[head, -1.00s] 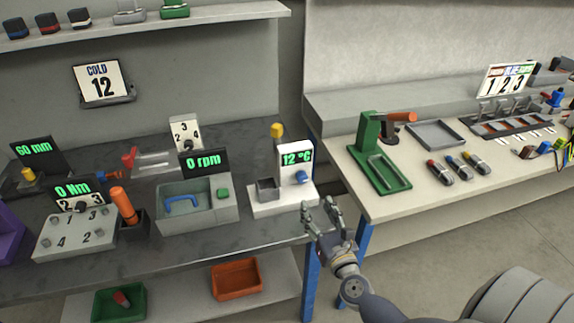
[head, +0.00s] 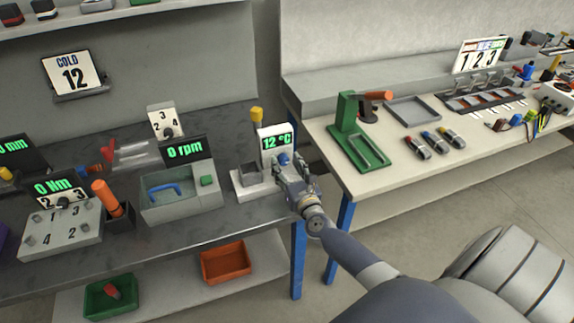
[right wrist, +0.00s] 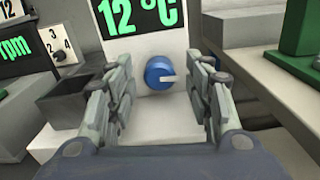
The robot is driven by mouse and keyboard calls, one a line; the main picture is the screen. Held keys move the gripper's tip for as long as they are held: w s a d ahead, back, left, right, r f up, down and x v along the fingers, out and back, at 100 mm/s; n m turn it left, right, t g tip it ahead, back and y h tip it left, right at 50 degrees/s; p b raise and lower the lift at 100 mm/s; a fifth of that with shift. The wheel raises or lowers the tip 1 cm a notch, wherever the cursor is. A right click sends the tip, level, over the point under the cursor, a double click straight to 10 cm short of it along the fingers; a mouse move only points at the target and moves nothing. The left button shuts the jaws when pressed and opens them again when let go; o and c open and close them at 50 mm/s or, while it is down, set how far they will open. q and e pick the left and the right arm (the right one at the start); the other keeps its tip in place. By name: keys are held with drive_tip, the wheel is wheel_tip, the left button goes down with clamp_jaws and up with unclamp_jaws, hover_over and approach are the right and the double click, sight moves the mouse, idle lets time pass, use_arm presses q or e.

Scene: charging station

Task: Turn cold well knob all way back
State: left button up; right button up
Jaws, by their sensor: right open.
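The cold well (head: 258,187) is a white unit with a grey square well and an upright panel on the dark bench. Its display (head: 277,142) reads 12 °C in green. The blue knob (right wrist: 159,73) with a white pointer sits on the panel below the display; the pointer points right in the right wrist view. The knob also shows in the head view (head: 284,159), partly beside my gripper. My right gripper (head: 293,177) is open in front of the knob, with one finger on each side in the right wrist view (right wrist: 161,88), apart from it. My left gripper is not in view.
The grey well (right wrist: 73,99) lies just left of my right gripper. A yellow-topped item (head: 256,115) stands behind the unit. A green press stand (head: 357,135) is on the light bench to the right. A sign (head: 74,73) reads COLD 12.

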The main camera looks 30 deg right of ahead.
drive_tip(key=c, duration=1.1)
drive_tip(key=shift+n, duration=0.4)
drive_tip(key=n, duration=0.3)
drive_tip(key=shift+a+r+n, duration=0.1)
drive_tip(key=shift+n, duration=0.2)
drive_tip(key=n+p, duration=0.1)
drive_tip(key=n, duration=0.3)
drive_tip(key=shift+n, duration=0.3)
drive_tip(key=n, duration=0.4)
drive_tip(key=shift+a+n+p, duration=0.1)
drive_tip(key=shift+n+p, duration=0.2)
drive_tip(key=n, duration=0.4)
drive_tip(key=shift+n+p, duration=0.4)
drive_tip(key=shift+f, duration=0.2)
